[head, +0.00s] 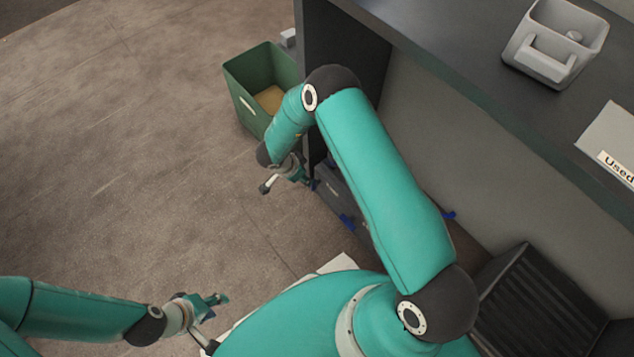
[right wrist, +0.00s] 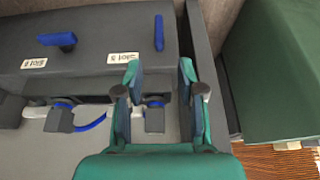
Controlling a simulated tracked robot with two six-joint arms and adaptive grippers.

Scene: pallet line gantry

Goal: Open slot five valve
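A dark grey unit carries two blue valve handles in the right wrist view. The left handle (right wrist: 57,39) lies crosswise and the right handle (right wrist: 159,32) points lengthwise. Each has a pale slot label near it, the left label (right wrist: 36,62) and the right label (right wrist: 122,58); their numbers are too small to read surely. My right gripper (right wrist: 158,78) is open and empty over the unit's edge, just below the right handle in the picture. In the head view my right gripper (head: 297,177) is beside the dark unit (head: 340,198). My left gripper (head: 215,305) looks open and empty, away from the unit.
Grey fittings with blue levers (right wrist: 62,115) sit below the labels. A green bin (head: 250,100) stands close beside the unit. A dark counter (head: 450,60) overhangs it, with a grey caddy (head: 540,65) on top. The floor at left is clear.

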